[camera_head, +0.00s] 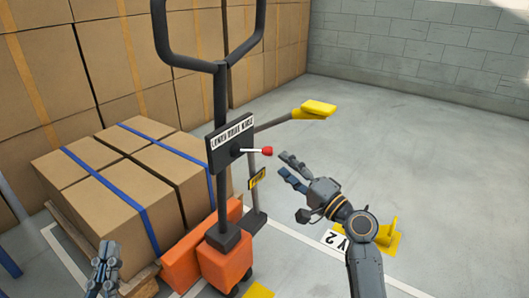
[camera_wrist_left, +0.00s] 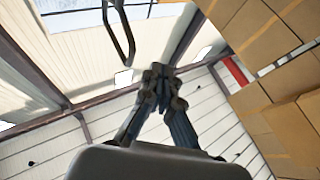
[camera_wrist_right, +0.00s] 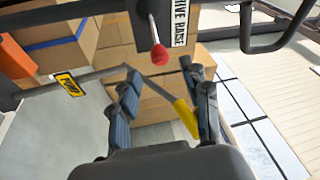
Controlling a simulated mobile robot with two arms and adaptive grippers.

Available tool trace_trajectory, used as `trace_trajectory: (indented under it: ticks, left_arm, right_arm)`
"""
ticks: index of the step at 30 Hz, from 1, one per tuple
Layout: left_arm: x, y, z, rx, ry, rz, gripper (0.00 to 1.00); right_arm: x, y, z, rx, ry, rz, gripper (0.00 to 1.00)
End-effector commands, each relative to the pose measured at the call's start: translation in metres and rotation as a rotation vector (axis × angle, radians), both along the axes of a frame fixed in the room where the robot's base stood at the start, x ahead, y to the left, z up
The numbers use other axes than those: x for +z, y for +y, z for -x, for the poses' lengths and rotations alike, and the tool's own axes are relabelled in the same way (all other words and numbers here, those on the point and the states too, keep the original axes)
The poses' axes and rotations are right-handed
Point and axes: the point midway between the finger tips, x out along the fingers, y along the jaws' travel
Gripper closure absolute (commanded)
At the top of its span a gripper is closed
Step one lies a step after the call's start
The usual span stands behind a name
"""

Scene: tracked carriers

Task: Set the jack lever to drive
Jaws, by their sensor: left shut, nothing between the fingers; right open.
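The jack lever is a thin pale rod with a red knob (camera_head: 267,151). It sticks out to the right from a dark panel (camera_head: 226,146) with a white label strip on the pallet jack's column. My right gripper (camera_head: 285,166) is open and just right of the knob, apart from it. In the right wrist view the red knob (camera_wrist_right: 159,54) hangs above and between the open fingers (camera_wrist_right: 165,90), with nothing held. My left gripper (camera_head: 104,258) is shut and empty at the lower left, by the pallet. The left wrist view shows its fingers (camera_wrist_left: 162,75) together, pointing at the ceiling.
The orange jack (camera_head: 225,262) stands beside a pallet of strapped boxes (camera_head: 110,165). A yellow pedal-like piece (camera_head: 318,109) on a grey arm juts right behind the lever. A yellow tag (camera_head: 257,178) hangs below.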

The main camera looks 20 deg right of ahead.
Motion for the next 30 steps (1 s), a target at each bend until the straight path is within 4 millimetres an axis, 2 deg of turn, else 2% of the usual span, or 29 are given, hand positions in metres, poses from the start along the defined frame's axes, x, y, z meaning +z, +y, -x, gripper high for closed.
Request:
trace_trajectory:
  ticks: [1,6,12,24,25,30]
  left_arm:
    - [0.002,0.0,0.002,-0.001,-0.022,0.006,1.0]
    - [0.015,0.0,0.01,-0.006,-0.106,0.031,1.0]
    - [0.028,0.001,0.019,-0.011,-0.194,0.056,1.0]
    - [0.034,0.001,0.023,-0.013,-0.227,0.065,1.0]
    - [0.034,0.001,0.023,-0.013,-0.227,0.065,1.0]
    - [0.034,0.002,0.023,-0.013,-0.227,0.065,1.0]
  right_arm:
    - [0.002,0.005,-0.011,0.001,-0.003,-0.003,0.53]
    - [0.008,0.018,-0.042,0.0,-0.002,-0.002,0.53]
    - [0.012,0.029,-0.065,-0.001,0.0,0.0,0.53]
    - [0.014,0.032,-0.073,0.0,0.002,0.001,0.53]
    - [0.014,0.032,-0.073,0.0,0.002,0.001,0.55]
    - [0.014,0.032,-0.072,-0.001,0.002,0.001,0.9]
